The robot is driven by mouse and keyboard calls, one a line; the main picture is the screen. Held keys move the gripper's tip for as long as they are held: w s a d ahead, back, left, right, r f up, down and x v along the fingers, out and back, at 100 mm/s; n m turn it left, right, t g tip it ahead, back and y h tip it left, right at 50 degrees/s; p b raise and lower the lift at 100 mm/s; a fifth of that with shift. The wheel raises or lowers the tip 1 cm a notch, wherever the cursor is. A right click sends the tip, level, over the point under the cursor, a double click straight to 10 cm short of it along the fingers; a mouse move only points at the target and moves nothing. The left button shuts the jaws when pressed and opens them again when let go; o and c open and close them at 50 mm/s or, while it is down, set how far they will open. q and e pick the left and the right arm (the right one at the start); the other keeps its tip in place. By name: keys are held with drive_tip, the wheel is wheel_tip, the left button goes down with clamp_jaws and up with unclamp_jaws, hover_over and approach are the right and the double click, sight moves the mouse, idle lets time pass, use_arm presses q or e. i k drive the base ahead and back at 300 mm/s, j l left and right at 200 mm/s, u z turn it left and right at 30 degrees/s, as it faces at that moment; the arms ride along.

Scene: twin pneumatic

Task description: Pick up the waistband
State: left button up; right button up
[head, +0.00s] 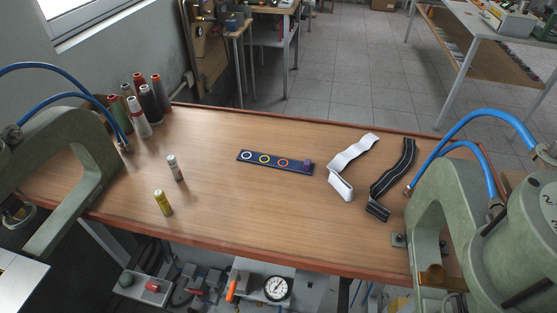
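Two folded fabric bands lie on the right half of the wooden table (230,225). One is a white band (352,152), folded over at its near end. The other is a black band (393,172) with light stripes along its length, also bent at its near end. It lies to the right of the white band, apart from it. Either could be the waistband; I cannot tell which. Neither of my grippers is in view.
A dark strip with coloured rings (262,160) lies mid-table. Two small cylinders, one grey (175,168) and one yellow (162,203), stand left. Several thread spools (140,117) stand back left. Green presses (75,165) (460,215) flank the table. The front middle is clear.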

sight(305, 168)
drive_tip(key=u, duration=0.45)
drive_tip(key=k+j+u, duration=0.1)
drive_tip(key=u, duration=0.35)
drive_tip(key=j+u, duration=0.15)
drive_tip(key=u, duration=0.3)
drive_tip(key=j+u, duration=0.15)
drive_tip(key=u, duration=0.3)
drive_tip(key=j+u, duration=0.1)
drive_tip(key=u, duration=0.35)
drive_tip(key=z, duration=2.3)
drive_tip(key=j+u, duration=0.75)
drive_tip(key=i+l, duration=0.05)
drive_tip(key=l, duration=0.05)
